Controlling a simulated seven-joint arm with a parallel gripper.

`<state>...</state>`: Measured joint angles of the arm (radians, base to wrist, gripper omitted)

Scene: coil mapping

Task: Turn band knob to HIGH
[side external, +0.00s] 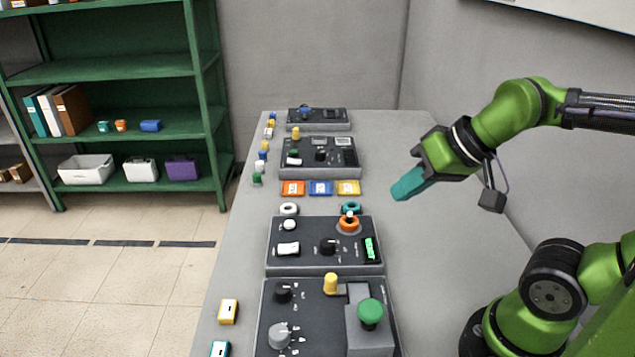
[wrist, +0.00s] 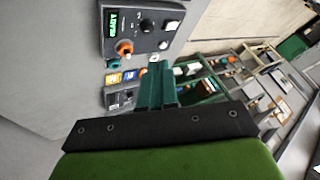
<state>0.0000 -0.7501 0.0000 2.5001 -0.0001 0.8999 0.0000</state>
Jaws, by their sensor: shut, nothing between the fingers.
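My gripper (side external: 402,190) has teal fingers, which are shut and empty. It hangs in the air to the right of the panels, apart from everything. In the wrist view the shut fingers (wrist: 157,68) point towards the panels. Several knobs show, and their labels are too small to read, so I cannot tell which is the band knob. A black knob (side external: 327,247) is on the middle panel, left of a green display (side external: 370,249); this knob also shows in the wrist view (wrist: 147,25). The nearest panel has a black knob (side external: 283,292) and a grey knob (side external: 279,335). A far panel has another black knob (side external: 320,155).
On the middle panel, an orange ring with a white-topped post (side external: 349,224) stands near its back right. The near panel has a raised box with a green button (side external: 370,312) and a yellow knob (side external: 330,283). The grey table (side external: 440,235) is clear right of the panels.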

